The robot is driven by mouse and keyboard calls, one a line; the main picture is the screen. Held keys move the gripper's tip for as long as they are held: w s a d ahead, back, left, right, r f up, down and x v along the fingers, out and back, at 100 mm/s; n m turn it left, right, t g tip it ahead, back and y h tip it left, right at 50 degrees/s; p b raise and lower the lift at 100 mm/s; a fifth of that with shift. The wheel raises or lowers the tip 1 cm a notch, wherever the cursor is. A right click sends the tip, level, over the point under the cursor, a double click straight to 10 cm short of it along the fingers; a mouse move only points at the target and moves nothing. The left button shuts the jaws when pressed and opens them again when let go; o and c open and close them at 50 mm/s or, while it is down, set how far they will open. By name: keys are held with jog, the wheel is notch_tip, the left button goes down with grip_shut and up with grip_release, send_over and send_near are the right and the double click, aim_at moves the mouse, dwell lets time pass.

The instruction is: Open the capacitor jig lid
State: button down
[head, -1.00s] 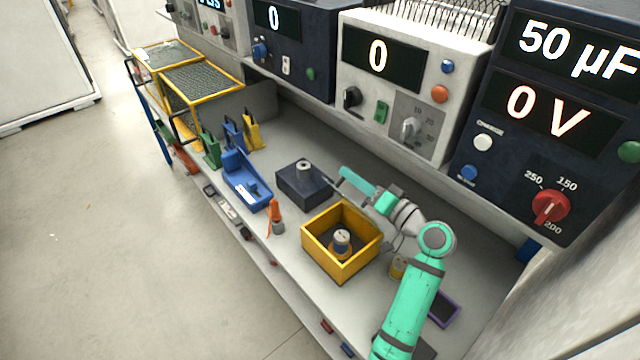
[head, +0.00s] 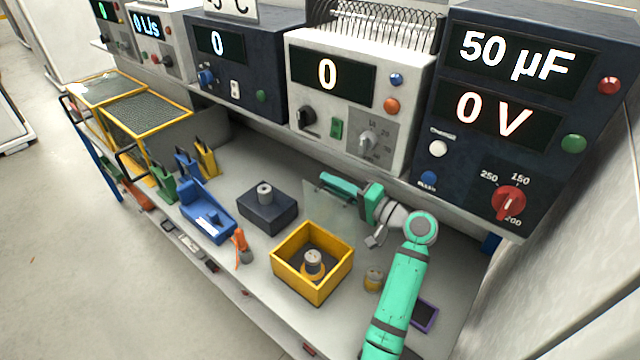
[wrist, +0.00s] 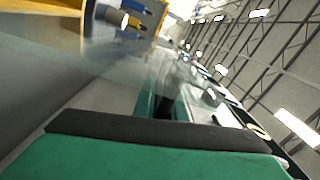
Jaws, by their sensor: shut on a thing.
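The jig is an open-topped yellow box (head: 336,277) on the bench, with a grey-topped cylinder on an orange base (head: 312,262) inside it. A faint clear pane, which looks like the lid (head: 322,207), stands raised at the back of the box. My gripper (head: 330,184) is shut on the pane near its upper edge, behind and above the box. In the wrist view the blurred clear pane (wrist: 110,75) runs in from the left to the teal fingers. The exact grip contact and the hinge are hard to make out.
A dark block with a grey cylinder (head: 267,205) stands left of the pane. A blue tray (head: 207,213) and an orange tool (head: 241,247) are farther left. A small yellow cylinder (head: 373,280) stands between the box and my arm. Instrument panels (head: 350,95) overhang the bench's back.

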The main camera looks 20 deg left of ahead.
jog(key=shift+d+f, duration=0.1)
jog(key=shift+f, duration=0.15)
jog(key=c, duration=1.8)
grip_release()
jog(key=shift+c, duration=0.2)
jog(key=shift+r, duration=0.1)
jog(key=v, duration=1)
jog(key=shift+d, duration=0.35)
